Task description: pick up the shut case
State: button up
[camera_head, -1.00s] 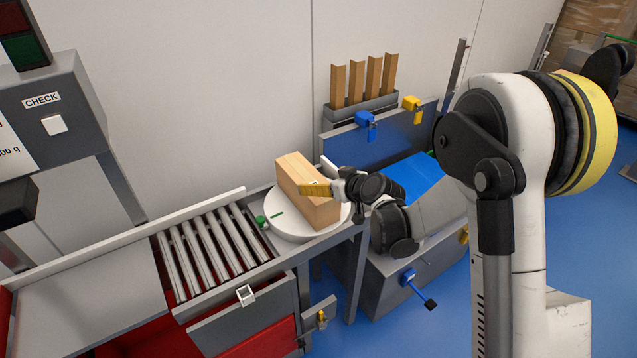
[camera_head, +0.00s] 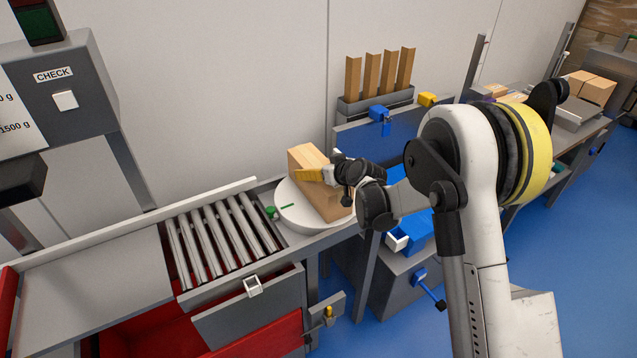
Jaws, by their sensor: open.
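The shut case appears to be the tan, wood-coloured box (camera_head: 325,201) on the round white turntable (camera_head: 288,216) at the end of the roller bench. No lid seam can be made out. My gripper (camera_head: 308,175) reaches in from the right, its yellow fingertip in front of the upper part of the box. The gripper is open; only one finger shows clearly, and I cannot tell whether it touches the box. My gripper and wrist cover part of the box's right side.
Metal rollers (camera_head: 222,240) lie left of the turntable. A blue panel (camera_head: 410,131) with padlocks and a rack of upright wooden strips (camera_head: 375,100) stand behind my arm. The grey check post (camera_head: 75,95) is at the left. Blue floor is open at the right.

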jog(key=c, duration=1.4)
jog(key=shift+r, duration=0.1)
